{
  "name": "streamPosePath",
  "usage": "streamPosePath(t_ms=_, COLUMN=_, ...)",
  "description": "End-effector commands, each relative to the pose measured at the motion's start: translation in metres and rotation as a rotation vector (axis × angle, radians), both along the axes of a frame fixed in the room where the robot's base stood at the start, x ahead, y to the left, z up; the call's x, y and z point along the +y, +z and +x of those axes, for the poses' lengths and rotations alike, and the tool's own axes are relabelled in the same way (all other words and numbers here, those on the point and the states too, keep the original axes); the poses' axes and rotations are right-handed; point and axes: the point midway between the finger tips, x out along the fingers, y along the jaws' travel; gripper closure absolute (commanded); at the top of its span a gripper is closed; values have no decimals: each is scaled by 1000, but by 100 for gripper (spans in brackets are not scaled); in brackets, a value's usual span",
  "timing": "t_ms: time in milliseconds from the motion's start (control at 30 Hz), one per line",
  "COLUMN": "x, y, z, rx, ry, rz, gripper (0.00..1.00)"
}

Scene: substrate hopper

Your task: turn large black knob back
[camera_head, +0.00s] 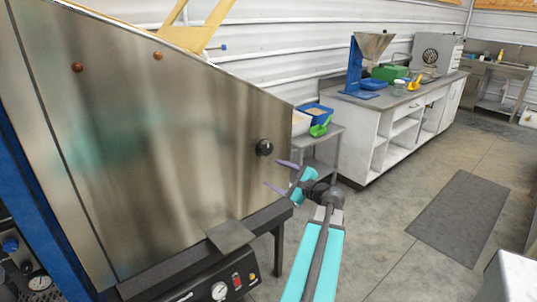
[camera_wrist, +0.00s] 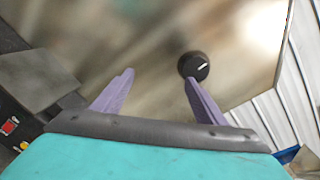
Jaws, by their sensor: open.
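The large black knob (camera_head: 264,147) sits on the right part of the steel hopper panel (camera_head: 150,150). My gripper (camera_head: 279,176) is open and empty, just below and right of the knob in the head view. In the wrist view my gripper (camera_wrist: 158,80) has its two purple fingers spread. The right fingertip overlaps the knob's lower edge in the picture; I cannot tell whether it touches. The knob is not between the fingers.
A control box (camera_head: 205,284) with a gauge and switches is below the panel, near a protruding steel plate (camera_head: 231,235). A small table (camera_head: 325,150) with a blue bin and green scoop stands behind my gripper. The floor to the right is open, with a dark mat (camera_head: 460,217).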

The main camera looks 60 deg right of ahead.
Motion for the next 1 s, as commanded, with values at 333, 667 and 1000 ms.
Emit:
streamPosePath(t_ms=333, x=-34, y=43, z=-49, rx=-107, ry=-94, rz=20, gripper=34)
streamPosePath(t_ms=667, x=-35, y=43, z=-49, rx=-107, ry=-95, rz=20, gripper=34)
streamPosePath(t_ms=1000, x=-42, y=43, z=-30, rx=-105, ry=-93, rz=21, gripper=34)
